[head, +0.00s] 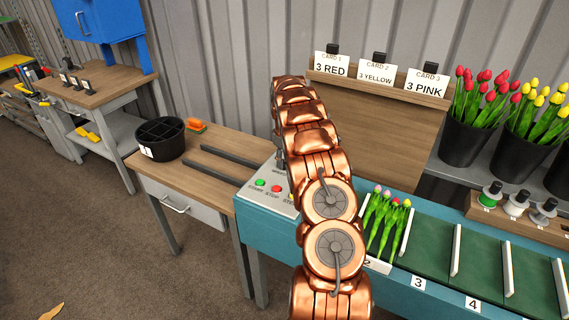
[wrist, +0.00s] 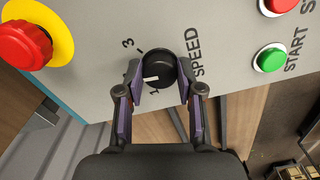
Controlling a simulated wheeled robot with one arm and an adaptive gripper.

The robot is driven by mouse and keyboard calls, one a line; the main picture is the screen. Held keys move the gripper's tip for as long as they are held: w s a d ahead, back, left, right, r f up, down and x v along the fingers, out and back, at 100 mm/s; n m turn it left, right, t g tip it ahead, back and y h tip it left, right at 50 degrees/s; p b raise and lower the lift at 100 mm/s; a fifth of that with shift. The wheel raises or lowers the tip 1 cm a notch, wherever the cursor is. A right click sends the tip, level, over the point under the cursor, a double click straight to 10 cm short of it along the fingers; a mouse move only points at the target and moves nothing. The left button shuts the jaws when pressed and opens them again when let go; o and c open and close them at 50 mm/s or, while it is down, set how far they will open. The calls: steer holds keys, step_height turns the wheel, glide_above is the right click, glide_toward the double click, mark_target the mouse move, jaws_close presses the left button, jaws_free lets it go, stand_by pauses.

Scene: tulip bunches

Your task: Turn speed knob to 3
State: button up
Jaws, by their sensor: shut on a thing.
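The black round speed knob (wrist: 160,62) sits on the grey control panel (wrist: 225,75) beside the word SPEED. My gripper (wrist: 160,74) is shut on it, one finger on its left side and one on its right. The knob's white pointer mark points left in the wrist view, between the printed 3 (wrist: 127,43) at upper left and the 1 (wrist: 154,91) below. Any label behind the left finger is hidden. In the head view, my copper arm covers the knob and gripper; part of the control panel (head: 266,205) shows left of the arm.
A red stop button on a yellow base (wrist: 24,44) is left of the knob. A green START button (wrist: 271,59) and a red button (wrist: 278,5) are at right. Tulips (head: 386,218) lie on the conveyor (head: 428,249). A black pot (head: 162,140) stands on the side table.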

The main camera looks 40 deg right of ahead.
steer(key=m+b, duration=0.2)
steer(key=b, duration=0.1)
steer(key=shift+a+f+m, duration=0.1)
steer(key=shift+f+m, duration=0.2)
steer(key=m+b, duration=0.3)
steer(key=shift+r, duration=0.1)
steer(key=m+b, duration=0.2)
steer(key=m, duration=0.3)
steer(key=shift+r, duration=0.15)
steer(key=shift+b, duration=0.3)
steer(key=o, duration=1.2)
steer(key=shift+c, duration=0.2)
steer(key=shift+r, duration=0.1)
steer(key=shift+r, duration=3.7)
